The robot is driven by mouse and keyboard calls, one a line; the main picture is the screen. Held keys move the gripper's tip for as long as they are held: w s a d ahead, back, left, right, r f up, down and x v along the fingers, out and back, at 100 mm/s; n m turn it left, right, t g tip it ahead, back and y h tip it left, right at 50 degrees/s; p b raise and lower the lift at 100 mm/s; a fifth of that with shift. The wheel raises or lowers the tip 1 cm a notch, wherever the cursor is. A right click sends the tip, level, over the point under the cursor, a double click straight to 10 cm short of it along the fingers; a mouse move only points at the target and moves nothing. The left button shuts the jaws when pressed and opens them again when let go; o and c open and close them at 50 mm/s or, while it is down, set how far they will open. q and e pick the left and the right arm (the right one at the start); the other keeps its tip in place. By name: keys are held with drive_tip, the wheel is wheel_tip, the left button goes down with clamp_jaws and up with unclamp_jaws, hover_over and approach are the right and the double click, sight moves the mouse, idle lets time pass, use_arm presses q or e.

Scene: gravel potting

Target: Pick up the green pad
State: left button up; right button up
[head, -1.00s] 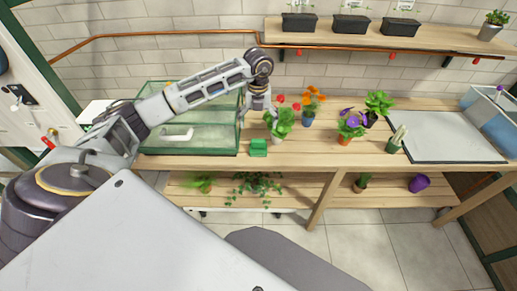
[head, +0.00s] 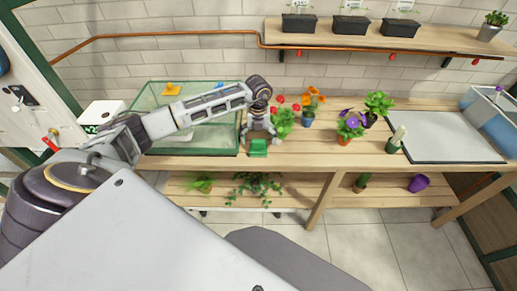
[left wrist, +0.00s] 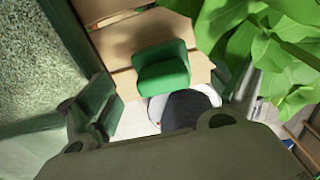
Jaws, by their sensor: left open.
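The green pad (head: 258,148) lies near the front edge of the wooden bench, just right of the glass tank. My left gripper (head: 259,137) is open and points down just above and behind the pad, with nothing held. In the left wrist view the green pad (left wrist: 163,68) shows beyond the gap between the open fingers of my left gripper (left wrist: 168,108). I cannot tell whether a finger touches it. My right gripper is out of view.
The green-framed glass tank (head: 165,141) stands close left of my left gripper. A leafy plant with red flowers (head: 284,122) stands close on its right. More potted plants, a white tray (head: 440,149) and a blue bin (head: 489,118) are farther right.

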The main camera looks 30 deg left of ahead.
sight(258, 148)
use_arm(q)
drive_tip(key=shift+f, duration=0.1)
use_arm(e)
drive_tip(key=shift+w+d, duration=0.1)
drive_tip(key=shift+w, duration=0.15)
use_arm(q)
drive_tip(key=shift+s+f, duration=0.1)
drive_tip(key=shift+f, duration=0.15)
drive_tip(key=f, duration=0.3)
drive_tip(key=shift+s+d+f+p, duration=0.15)
drive_tip(key=shift+s+d+p, duration=0.15)
drive_tip(key=shift+p, duration=0.1)
drive_tip(key=shift+f, duration=0.6)
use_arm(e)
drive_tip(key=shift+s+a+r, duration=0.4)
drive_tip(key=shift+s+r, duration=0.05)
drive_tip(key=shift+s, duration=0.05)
use_arm(q)
drive_tip(key=c, duration=1.1)
